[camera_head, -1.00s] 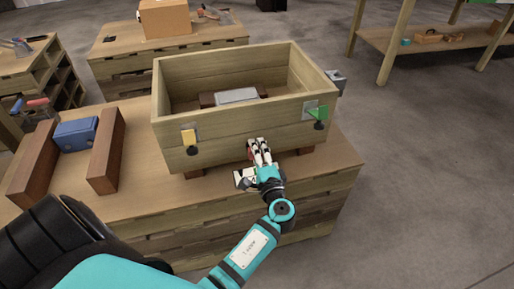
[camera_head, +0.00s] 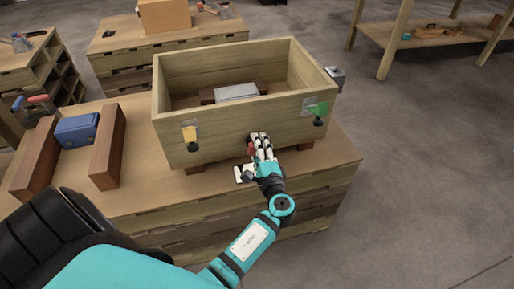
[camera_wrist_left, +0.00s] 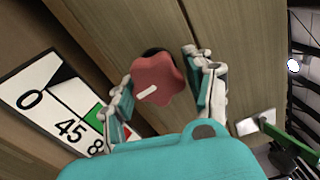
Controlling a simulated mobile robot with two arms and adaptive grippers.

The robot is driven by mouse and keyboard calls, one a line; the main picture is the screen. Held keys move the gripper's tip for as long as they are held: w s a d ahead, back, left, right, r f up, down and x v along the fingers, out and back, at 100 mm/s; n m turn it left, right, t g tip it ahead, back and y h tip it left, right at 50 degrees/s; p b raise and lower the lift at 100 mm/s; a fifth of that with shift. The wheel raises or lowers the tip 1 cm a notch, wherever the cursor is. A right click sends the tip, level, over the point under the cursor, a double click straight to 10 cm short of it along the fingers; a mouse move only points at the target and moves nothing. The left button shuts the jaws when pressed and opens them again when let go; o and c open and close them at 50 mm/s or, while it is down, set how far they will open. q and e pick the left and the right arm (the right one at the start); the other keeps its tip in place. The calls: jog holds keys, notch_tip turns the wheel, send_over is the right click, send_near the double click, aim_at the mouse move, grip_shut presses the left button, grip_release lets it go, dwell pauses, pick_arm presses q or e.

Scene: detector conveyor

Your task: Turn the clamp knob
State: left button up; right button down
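The clamp knob is a red, lobed knob (camera_wrist_left: 159,80) with a white mark, on the front wall of a wooden box (camera_head: 215,133). In the head view only a bit of the red knob (camera_head: 250,149) shows beside my fingers. My left gripper (camera_head: 262,148) is at the lower front of the box. In the left wrist view my left gripper (camera_wrist_left: 160,90) is open, one finger on each side of the knob, with a gap visible at the right finger. A dial plate with numbers and a green sector (camera_wrist_left: 62,105) lies left of the knob. My right gripper is not in view.
A grey block (camera_head: 237,91) lies inside the box. A blue block (camera_head: 77,130) stands between brown blocks on the bench (camera_head: 140,200).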

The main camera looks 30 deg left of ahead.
pick_arm(q)
jog(key=shift+o, duration=1.2)
jog(key=v, duration=1.2)
jog(key=shift+f, duration=0.1)
